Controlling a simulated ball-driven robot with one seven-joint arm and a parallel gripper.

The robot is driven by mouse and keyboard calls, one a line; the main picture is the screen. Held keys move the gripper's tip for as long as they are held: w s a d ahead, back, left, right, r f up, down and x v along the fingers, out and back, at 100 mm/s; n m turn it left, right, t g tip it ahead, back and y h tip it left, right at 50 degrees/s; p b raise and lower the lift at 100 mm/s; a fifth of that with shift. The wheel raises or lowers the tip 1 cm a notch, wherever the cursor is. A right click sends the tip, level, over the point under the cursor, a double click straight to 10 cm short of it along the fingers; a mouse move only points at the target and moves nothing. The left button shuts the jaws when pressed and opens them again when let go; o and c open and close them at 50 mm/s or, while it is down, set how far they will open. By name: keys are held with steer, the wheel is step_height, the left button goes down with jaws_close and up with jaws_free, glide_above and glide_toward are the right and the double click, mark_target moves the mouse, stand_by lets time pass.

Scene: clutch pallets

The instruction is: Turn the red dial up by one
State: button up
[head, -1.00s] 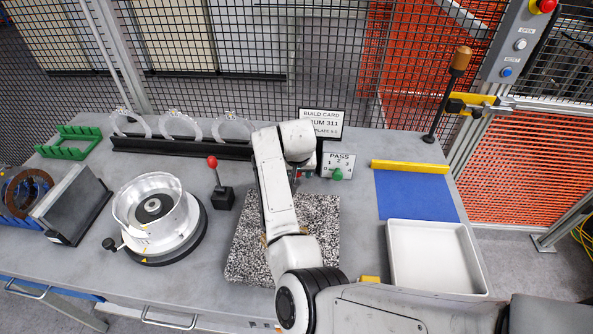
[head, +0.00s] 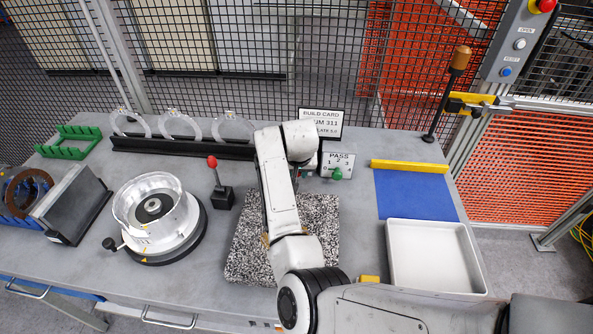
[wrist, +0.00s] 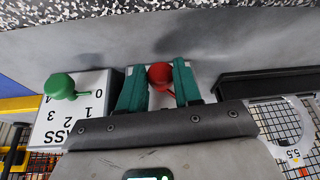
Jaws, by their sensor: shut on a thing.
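The red dial (wrist: 160,76) shows in the wrist view with its round knob between the two teal fingers of my gripper (wrist: 160,84). The fingers are shut on it from both sides. A part of its pale plate (wrist: 158,101) shows below the knob; any scale marks there are hidden by the fingers and gripper body. In the head view my arm hides the red dial and the fingertips. The green dial (wrist: 60,86) on the white PASS plate (wrist: 91,83) is beside it, also seen in the head view (head: 337,174).
A build card (head: 322,122) stands behind my wrist. A dark rack (head: 180,146) with clear rings is left of it. A red-knobbed lever (head: 213,163), a speckled slab (head: 250,250), a blue mat (head: 415,196) and a white tray (head: 391,260) are around my arm.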

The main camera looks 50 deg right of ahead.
steer(key=shift+r, duration=0.1)
steer(key=shift+s+d+t+y+p, duration=0.15)
steer(key=shift+t+y+p, duration=0.5)
steer(key=shift+t, duration=0.25)
steer(key=shift+s+d+m+t+y, duration=0.15)
steer(key=shift+m+t+y, duration=0.35)
steer(key=shift+t+y, duration=0.35)
steer(key=shift+s+f+m+t+y+b, duration=0.1)
steer(key=shift+f+m+t+y+b, duration=0.25)
steer(key=shift+t, duration=0.4)
steer(key=shift+m+t+y+b, duration=0.1)
steer(key=shift+t+y, duration=0.35)
steer(key=shift+t, duration=0.25)
steer(key=o, duration=1)
steer(key=b+v, duration=0.1)
steer(key=v, duration=0.9)
steer(key=shift+s, duration=0.45)
